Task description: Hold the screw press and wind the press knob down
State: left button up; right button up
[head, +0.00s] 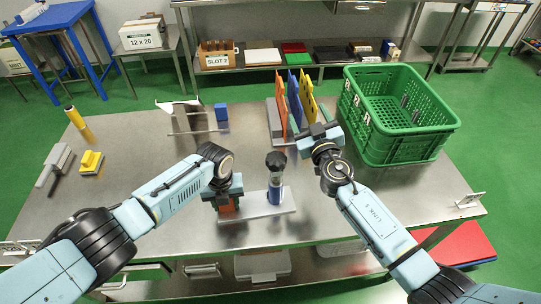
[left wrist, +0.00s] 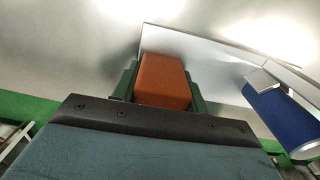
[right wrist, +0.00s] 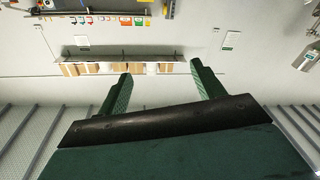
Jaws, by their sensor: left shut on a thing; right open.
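The screw press stands near the front middle of the table. It has a pale flat base plate (head: 262,208), a blue upright body (head: 275,194) and a black press knob (head: 275,160) on top. An orange block (left wrist: 165,80) sits at the left end of the plate. My left gripper (head: 228,203) is shut on this orange block, with a finger on each side in the left wrist view. The blue body (left wrist: 284,118) shows at the right there. My right gripper (head: 318,130) is open and empty, raised to the right of the knob and apart from it. Its fingers (right wrist: 160,72) point away from the press.
A green crate (head: 430,140) stands at the right of the steel table (head: 130,150). A rack with orange, blue and yellow upright panels (head: 293,97) is behind the right gripper. A yellow-topped block (head: 91,162) and a grey tool (head: 55,165) lie at the left.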

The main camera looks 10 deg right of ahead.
jog(key=s+f+n+g+y, duration=0.3)
jog(key=s+f+y, duration=0.25)
jog(key=s, duration=0.25)
jog(key=n+g+y, duration=0.2)
jog(key=g+y, duration=0.1)
jog(key=y, duration=0.3)
send_near(268, 156)
jog(key=x, duration=0.6)
jog(key=f+x, duration=0.1)
jog(key=x, duration=0.2)
jog(key=shift+w, duration=0.55)
jog(key=shift+h, duration=0.25)
jog(key=c, duration=1)
